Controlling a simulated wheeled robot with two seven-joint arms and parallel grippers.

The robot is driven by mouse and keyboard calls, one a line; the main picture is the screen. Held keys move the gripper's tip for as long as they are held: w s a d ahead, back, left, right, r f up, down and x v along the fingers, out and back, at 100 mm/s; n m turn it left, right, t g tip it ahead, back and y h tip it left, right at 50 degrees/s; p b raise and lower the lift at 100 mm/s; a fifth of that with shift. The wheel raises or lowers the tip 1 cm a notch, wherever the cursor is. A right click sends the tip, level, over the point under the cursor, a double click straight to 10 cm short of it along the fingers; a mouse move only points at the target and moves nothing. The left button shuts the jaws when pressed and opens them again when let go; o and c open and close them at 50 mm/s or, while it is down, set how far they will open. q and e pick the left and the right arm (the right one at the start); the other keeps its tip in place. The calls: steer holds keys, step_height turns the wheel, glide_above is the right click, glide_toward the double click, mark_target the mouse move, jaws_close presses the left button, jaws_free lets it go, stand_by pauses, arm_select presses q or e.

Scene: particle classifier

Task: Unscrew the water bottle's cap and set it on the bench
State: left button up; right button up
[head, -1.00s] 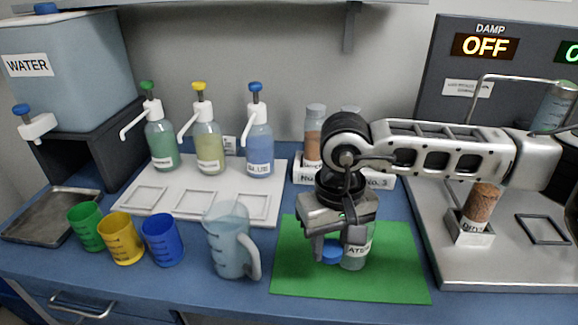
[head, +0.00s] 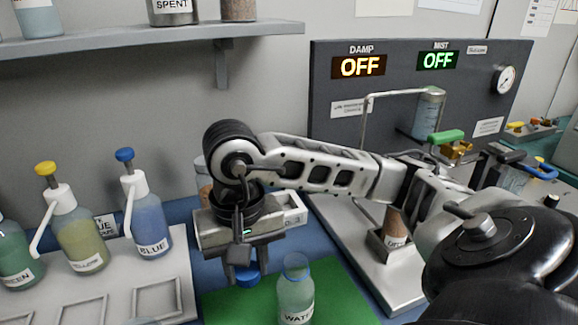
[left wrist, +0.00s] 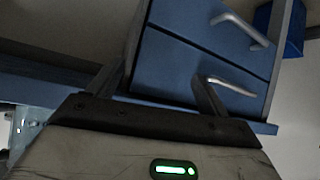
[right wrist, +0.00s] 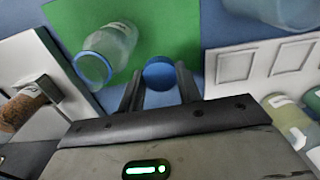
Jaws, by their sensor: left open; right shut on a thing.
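The water bottle (head: 295,294) is a clear bottle with a label. It stands on the green mat (head: 225,305) with its mouth open and a blue ring at the rim. It also shows in the right wrist view (right wrist: 108,50). My right gripper (head: 243,272) is shut on the blue cap (head: 247,278), held to the left of the bottle and apart from it. In the right wrist view the cap (right wrist: 159,73) sits between the fingertips over the mat. My left gripper (left wrist: 160,85) is open and empty, facing blue drawers below the bench; it is not in the head view.
Pump bottles, the blue one (head: 149,220) among them, stand on a white board (head: 180,290) at the left. A metal tray (head: 400,290) with a cork-coloured cylinder (head: 394,225) lies to the right.

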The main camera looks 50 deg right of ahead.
steer(key=shift+w+d, duration=0.25)
steer(key=w+d+f, duration=0.1)
steer(key=w+f, duration=0.2)
steer(key=w, duration=0.1)
steer(key=w+d+f+p, duration=0.1)
steer(key=w+d+f, duration=0.1)
steer(key=w, duration=0.1)
steer(key=w+d+f+p, duration=0.1)
steer(key=w+f, duration=0.2)
steer(key=w, duration=0.1)
steer(key=shift+w+d+f, duration=0.25)
steer(key=shift+w+f, duration=0.05)
steer(key=shift+f, duration=0.05)
steer(key=shift+w+d+f, duration=0.15)
steer(key=shift+w+f, duration=0.2)
steer(key=shift+f, duration=0.15)
step_height(320, 180, down, 3)
steer(key=shift+p, duration=0.55)
arm_select(q)
steer(key=shift+w+a+r, duration=0.1)
steer(key=shift+r, duration=0.35)
steer(key=shift+w+a+r, duration=0.1)
steer(key=shift+r, duration=0.3)
arm_select(e)
steer(key=shift+w+f, duration=0.1)
